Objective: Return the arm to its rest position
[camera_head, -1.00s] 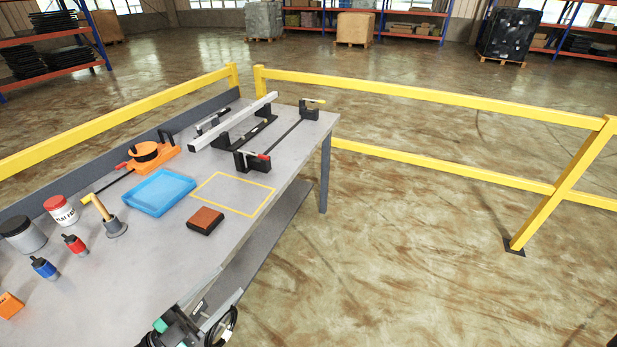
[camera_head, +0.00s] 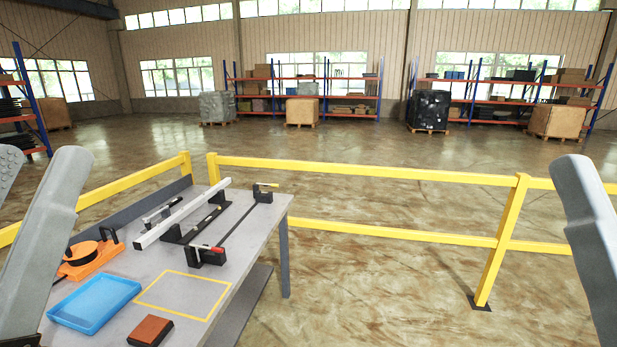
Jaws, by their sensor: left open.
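My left gripper (camera_head: 42,162) is large and close at the left edge of the head view. Its two grey fingers point up and stand apart, with nothing between them. The left finger, cut by the edge, shows a dotted inner pad. Of my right gripper (camera_head: 592,235) only one grey finger shows at the right edge; its other finger is out of frame.
A blue tray (camera_head: 95,304), a brown block (camera_head: 150,331), an orange holder (camera_head: 88,260), a silver bar (camera_head: 182,213) and black fixtures (camera_head: 206,256) are on the bench. A yellow outline (camera_head: 185,296) is empty. Yellow railing (camera_head: 370,171) runs behind; open floor lies right.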

